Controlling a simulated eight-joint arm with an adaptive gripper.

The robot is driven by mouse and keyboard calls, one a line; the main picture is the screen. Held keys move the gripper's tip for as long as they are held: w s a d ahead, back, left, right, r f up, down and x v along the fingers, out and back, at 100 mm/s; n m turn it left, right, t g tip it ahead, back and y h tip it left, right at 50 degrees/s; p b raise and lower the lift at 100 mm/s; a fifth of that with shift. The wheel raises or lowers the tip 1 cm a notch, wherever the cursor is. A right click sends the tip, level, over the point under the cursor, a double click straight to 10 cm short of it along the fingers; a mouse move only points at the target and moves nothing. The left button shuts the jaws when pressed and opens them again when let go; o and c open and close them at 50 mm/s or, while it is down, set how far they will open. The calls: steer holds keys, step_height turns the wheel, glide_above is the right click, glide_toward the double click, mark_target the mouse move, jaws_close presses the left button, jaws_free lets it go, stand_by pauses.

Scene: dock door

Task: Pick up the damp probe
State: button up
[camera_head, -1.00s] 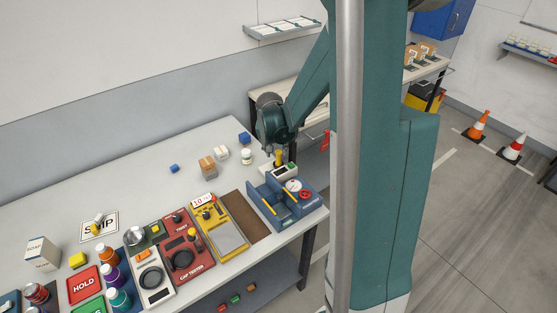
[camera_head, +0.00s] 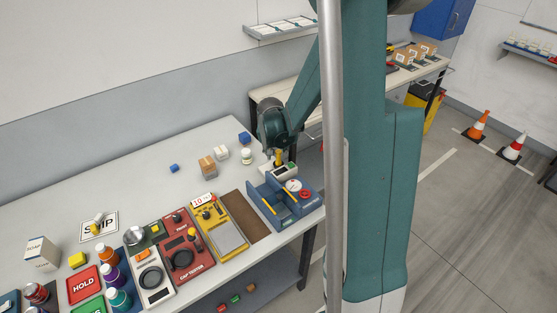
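A small upright yellow piece (camera_head: 278,157) stands at the back of a white handheld device with a dark screen and a green patch (camera_head: 284,172). They may be the damp probe, but I cannot confirm it at this size. They are at the table's right end, behind a blue fixture. My gripper (camera_head: 278,147) is at the dark lower end of my teal arm, directly over the yellow piece. Its fingers are too small and hidden to tell whether they are open, or whether they touch the piece.
The blue fixture (camera_head: 288,203) with yellow bars and a red button stands in front. A white jar (camera_head: 246,157), cardboard box (camera_head: 207,166) and blue cube (camera_head: 244,138) are to the left. Yellow (camera_head: 226,238) and red testers (camera_head: 186,252) sit farther left. The table's back middle is mostly clear.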

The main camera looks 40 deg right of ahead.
mark_target(278, 155)
steer(key=shift+x, duration=2.55)
steer(key=shift+s, duration=0.15)
steer(key=c, duration=0.9)
